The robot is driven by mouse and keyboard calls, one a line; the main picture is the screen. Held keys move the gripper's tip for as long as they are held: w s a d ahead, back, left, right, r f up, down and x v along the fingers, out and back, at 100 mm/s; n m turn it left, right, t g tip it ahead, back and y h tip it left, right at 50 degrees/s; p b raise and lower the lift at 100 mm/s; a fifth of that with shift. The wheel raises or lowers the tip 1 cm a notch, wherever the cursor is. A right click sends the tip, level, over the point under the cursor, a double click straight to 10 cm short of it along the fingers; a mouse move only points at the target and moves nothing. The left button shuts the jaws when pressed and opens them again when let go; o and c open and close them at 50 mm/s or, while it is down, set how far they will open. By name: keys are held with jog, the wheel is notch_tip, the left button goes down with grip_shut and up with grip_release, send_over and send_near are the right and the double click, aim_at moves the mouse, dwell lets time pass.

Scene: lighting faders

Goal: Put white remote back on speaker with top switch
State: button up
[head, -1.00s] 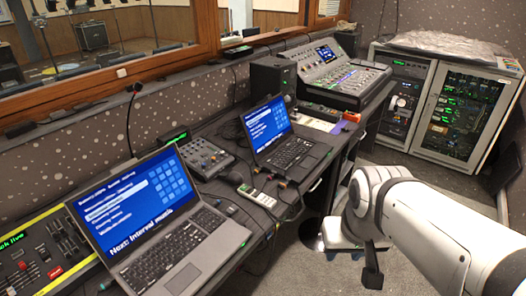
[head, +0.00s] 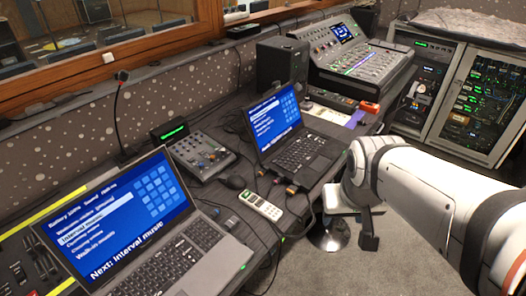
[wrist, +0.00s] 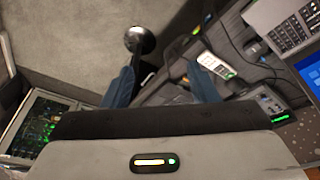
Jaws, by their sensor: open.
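The white remote (head: 262,206) lies on the dark desk between the two laptops, near the front edge. It also shows in the wrist view (wrist: 216,66), beside the right finger. A black box-shaped speaker (head: 282,63) stands at the back of the desk, left of the mixing console; I cannot make out a switch on its top. My gripper (head: 368,228) hangs past the desk's front edge, to the right of the remote and apart from it. In the wrist view my gripper (wrist: 162,86) has its two bluish fingers spread with nothing between them.
An open laptop (head: 205,235) stands at front left and another (head: 300,152) behind the remote. A small mixer (head: 203,153), a mouse (head: 235,182) and cables crowd the desk. A stool (head: 330,235) stands below my arm.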

jog(key=shift+o, duration=1.4)
jog(key=w+d+f+n+t+b, duration=0.1)
jog(key=w+f, duration=0.2)
jog(key=w, duration=0.3)
jog(key=w+f+n+t+b, duration=0.1)
jog(key=w+f+t, duration=0.1)
jog(key=w, duration=0.4)
jog(key=shift+d+f+n+h, duration=0.3)
jog(key=shift+d+f+h, duration=0.1)
jog(key=shift+f, duration=0.4)
jog(key=n+t+y+b, duration=0.3)
jog(key=n+y, duration=0.4)
jog(key=y, duration=0.2)
send_over(262, 203)
jog(key=s+d, duration=0.3)
jog(key=d, duration=0.4)
jog(key=f, duration=1.4)
jog(key=shift+w+d+f, duration=0.2)
jog(key=shift+w+f, duration=0.05)
jog(key=a+y, duration=0.1)
jog(key=s+a+f+y, duration=0.1)
jog(key=a+g, duration=0.1)
jog(key=shift+s+a+f+n+y+b, duration=0.15)
jog(key=shift+s+f+n+y+b, duration=0.15)
jog(key=shift+f+y+b, duration=0.1)
jog(key=shift+w+a+f, duration=0.1)
jog(key=shift+a, duration=0.2)
jog(key=x, duration=0.7)
jog(key=shift+w+d+f, duration=0.3)
jog(key=shift+f, duration=0.05)
